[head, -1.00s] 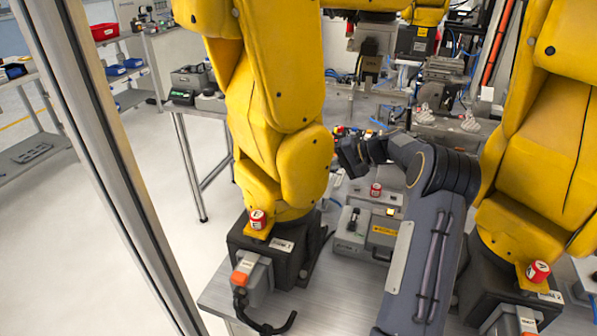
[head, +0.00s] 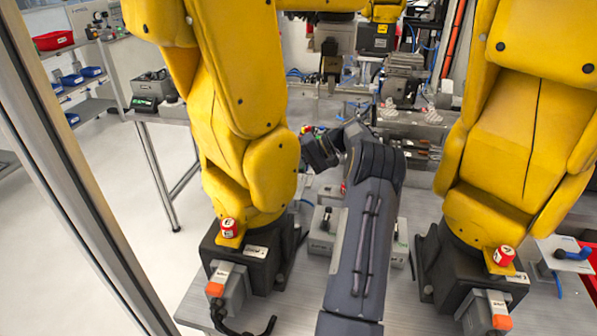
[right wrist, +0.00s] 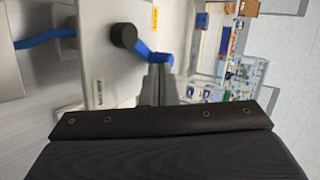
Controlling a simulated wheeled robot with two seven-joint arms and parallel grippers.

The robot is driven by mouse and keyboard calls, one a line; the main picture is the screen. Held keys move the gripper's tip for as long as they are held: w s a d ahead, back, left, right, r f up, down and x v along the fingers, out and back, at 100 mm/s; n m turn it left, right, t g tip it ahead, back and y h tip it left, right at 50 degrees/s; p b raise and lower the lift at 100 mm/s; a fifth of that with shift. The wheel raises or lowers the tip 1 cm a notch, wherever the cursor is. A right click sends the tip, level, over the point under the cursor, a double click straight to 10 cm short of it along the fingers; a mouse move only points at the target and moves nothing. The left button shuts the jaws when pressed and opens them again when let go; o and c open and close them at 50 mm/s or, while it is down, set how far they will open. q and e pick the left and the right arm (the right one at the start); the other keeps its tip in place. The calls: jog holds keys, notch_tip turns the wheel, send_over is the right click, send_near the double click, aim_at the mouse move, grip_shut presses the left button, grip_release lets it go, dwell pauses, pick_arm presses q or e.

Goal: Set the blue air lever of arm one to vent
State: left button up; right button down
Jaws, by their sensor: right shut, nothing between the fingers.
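In the right wrist view a blue lever (right wrist: 150,53) projects from a dark round hub (right wrist: 124,36) on a pale box (right wrist: 92,60). My right gripper (right wrist: 159,72) is shut, with its fingertips at the lever's outer end. Whether they touch it I cannot tell. In the head view my right gripper (head: 320,152) is beside the left yellow arm (head: 235,110); its fingertips and the lever there are hidden. Another blue lever (head: 573,254) sits on a plate at the right edge, apart from this gripper. My left gripper is not in view.
The right yellow arm (head: 520,130) stands on a dark base. A pale control box (head: 320,235) lies between the bases, partly covered by my forearm. A metal post (head: 60,160) rises at the left. A blue hose (right wrist: 42,38) runs beside the lever's box.

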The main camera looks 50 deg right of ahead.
jog(key=shift+w+a, duration=0.35)
jog(key=shift+a, duration=0.1)
jog(key=shift+w, duration=0.25)
jog(key=shift+s+a+b, duration=0.4)
jog(key=shift+s+b, duration=0.4)
jog(key=shift+s, duration=0.05)
jog(key=v, duration=0.8)
